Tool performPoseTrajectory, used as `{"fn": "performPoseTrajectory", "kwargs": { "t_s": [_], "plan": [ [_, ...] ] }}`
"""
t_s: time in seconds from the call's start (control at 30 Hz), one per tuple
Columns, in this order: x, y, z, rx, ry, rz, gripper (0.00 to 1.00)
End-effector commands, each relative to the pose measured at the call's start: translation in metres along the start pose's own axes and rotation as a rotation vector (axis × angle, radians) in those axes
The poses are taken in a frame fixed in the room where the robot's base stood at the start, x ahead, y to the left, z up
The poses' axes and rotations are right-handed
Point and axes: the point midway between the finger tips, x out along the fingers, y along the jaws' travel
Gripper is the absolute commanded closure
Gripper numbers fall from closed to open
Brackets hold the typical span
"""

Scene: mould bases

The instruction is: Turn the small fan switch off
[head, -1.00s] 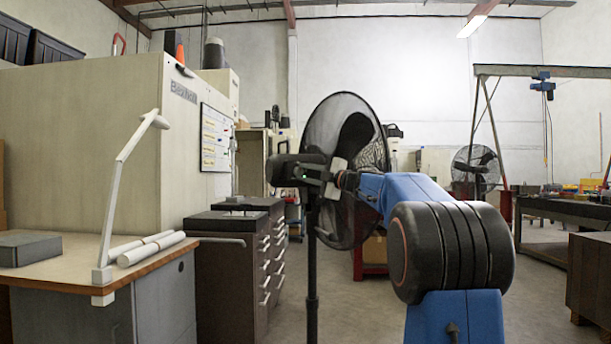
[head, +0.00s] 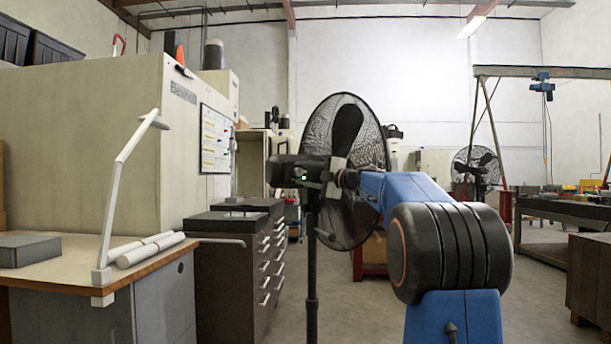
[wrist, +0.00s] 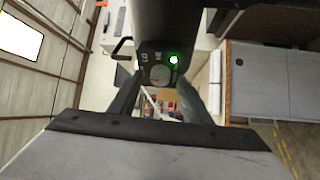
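The black stand fan (head: 318,130) is in the middle of the head view, with its dark motor housing (head: 285,172) in front of the cage. A small green light (head: 304,178) is lit on the housing; it also shows in the wrist view (wrist: 173,60). In the wrist view a round grey knob (wrist: 160,75) sits below white markings on the dark panel. My gripper (wrist: 162,82) has its two fingers apart, one on each side of the knob. I see no clear contact with it. In the head view my gripper (head: 335,178) is at the housing, partly hidden.
A desk (head: 60,270) with a white lamp (head: 128,180) and rolled papers stands at left. Dark drawer cabinets (head: 230,265) stand beside the fan pole. A second fan (head: 476,168) and a workbench (head: 560,212) are at right. The floor between is open.

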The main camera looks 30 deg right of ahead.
Motion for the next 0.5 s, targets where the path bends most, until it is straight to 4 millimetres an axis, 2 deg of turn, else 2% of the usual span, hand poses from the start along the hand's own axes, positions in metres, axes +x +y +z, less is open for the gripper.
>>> {"fn": "performPoseTrajectory", "kwargs": {
  "t_s": [0.27,0.37,0.5],
  "plan": [
    [-0.008,0.001,0.000,0.000,-0.002,0.001,0.56],
    [-0.021,0.001,0.000,0.000,-0.002,0.001,0.56],
    [-0.048,0.001,0.000,0.000,-0.003,0.000,0.56]
  ]
}}
